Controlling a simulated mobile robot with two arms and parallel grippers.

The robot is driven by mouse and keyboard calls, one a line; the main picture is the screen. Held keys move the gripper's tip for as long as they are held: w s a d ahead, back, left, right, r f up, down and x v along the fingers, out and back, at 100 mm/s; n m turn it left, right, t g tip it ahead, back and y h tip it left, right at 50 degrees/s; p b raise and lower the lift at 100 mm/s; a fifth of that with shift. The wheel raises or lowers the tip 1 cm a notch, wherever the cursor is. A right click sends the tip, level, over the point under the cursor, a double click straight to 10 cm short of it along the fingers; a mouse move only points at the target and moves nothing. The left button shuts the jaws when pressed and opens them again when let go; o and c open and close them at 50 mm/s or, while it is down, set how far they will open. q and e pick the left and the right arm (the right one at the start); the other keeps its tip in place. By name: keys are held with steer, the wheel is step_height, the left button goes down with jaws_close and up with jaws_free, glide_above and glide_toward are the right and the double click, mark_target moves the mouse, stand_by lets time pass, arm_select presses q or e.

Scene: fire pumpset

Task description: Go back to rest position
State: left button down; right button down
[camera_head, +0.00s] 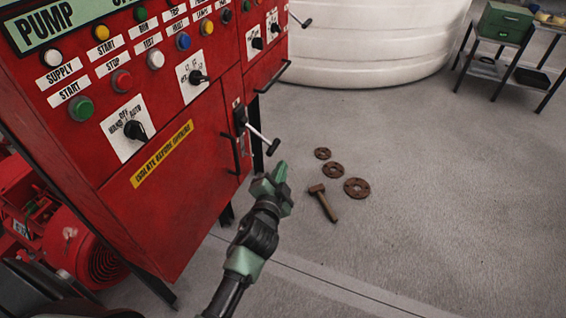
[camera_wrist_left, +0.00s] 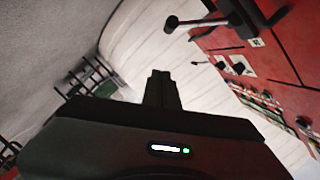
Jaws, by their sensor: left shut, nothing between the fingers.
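My left gripper (camera_head: 277,180) is in the middle of the head view, in front of the lower right part of the red pump control panel (camera_head: 75,190). Its fingers are shut with nothing between them. The fingers also show as a dark shape in the left wrist view (camera_wrist_left: 161,90). My right gripper is in neither view.
A hammer (camera_head: 323,203) and rusty flanges (camera_head: 356,188) lie on the grey floor right of the gripper. A white tank (camera_head: 370,45) stands behind. A dark table with a green toolbox (camera_head: 504,22) is at the far right. The floor at right is clear.

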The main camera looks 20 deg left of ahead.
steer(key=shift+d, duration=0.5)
arm_select(q)
steer(key=s+d+f+n+g+h, duration=0.1)
steer(key=s+f+g, duration=0.2)
steer(key=s+f, duration=0.55)
steer(key=s+d+f+g+h, duration=0.1)
steer(key=s+f+g, duration=0.15)
steer(key=f, duration=1.15)
steer(key=s+d+f+n+g+h, duration=0.1)
steer(key=s+f+g, duration=0.1)
steer(key=s+f, duration=0.65)
steer(key=s+a+f+n+g, duration=0.1)
steer(key=s+f+g, duration=0.1)
steer(key=s+f, duration=0.4)
steer(key=s+a+f+n+g+p, duration=0.1)
steer(key=s+f, duration=0.5)
steer(key=s, duration=0.8)
steer(key=s+a+f+n+g, duration=0.2)
steer(key=s+a+f+g, duration=0.1)
steer(key=s, duration=0.7)
step_height(320, 180, down, 3)
steer(key=shift+a+r+g+p, duration=0.15)
steer(key=shift+g+p, duration=0.15)
steer(key=shift+g, duration=0.55)
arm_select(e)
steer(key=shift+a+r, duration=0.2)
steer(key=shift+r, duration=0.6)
